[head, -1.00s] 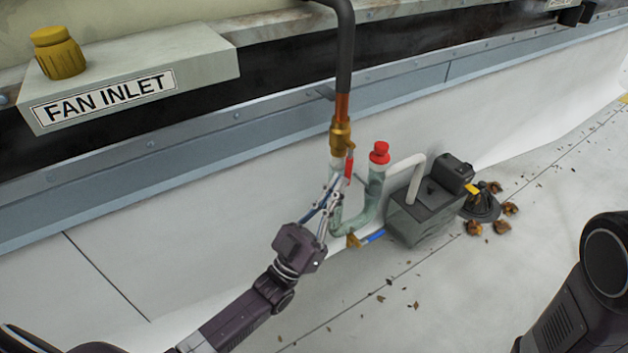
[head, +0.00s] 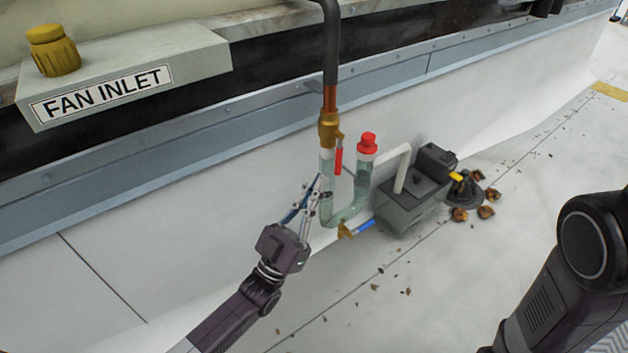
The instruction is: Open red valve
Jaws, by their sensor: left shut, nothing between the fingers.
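The red valve handle (head: 338,160) hangs down from a brass valve body (head: 328,130) on the copper pipe, above a clear U-shaped trap (head: 345,213). My left gripper (head: 316,186) is shut and empty. Its fingertips are just left of the trap's left leg and a little lower than the red handle in the picture. They look apart from the handle; whether they touch the trap I cannot tell. My right arm shows at the right edge, but its gripper is out of view.
A red cap (head: 367,143) tops the trap's right leg. A blue-handled valve (head: 363,227) sits low beside the trap. A grey pump box (head: 408,205) stands to the right, with brown leaves (head: 486,211) near it. The fan inlet ledge (head: 130,75) is upper left.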

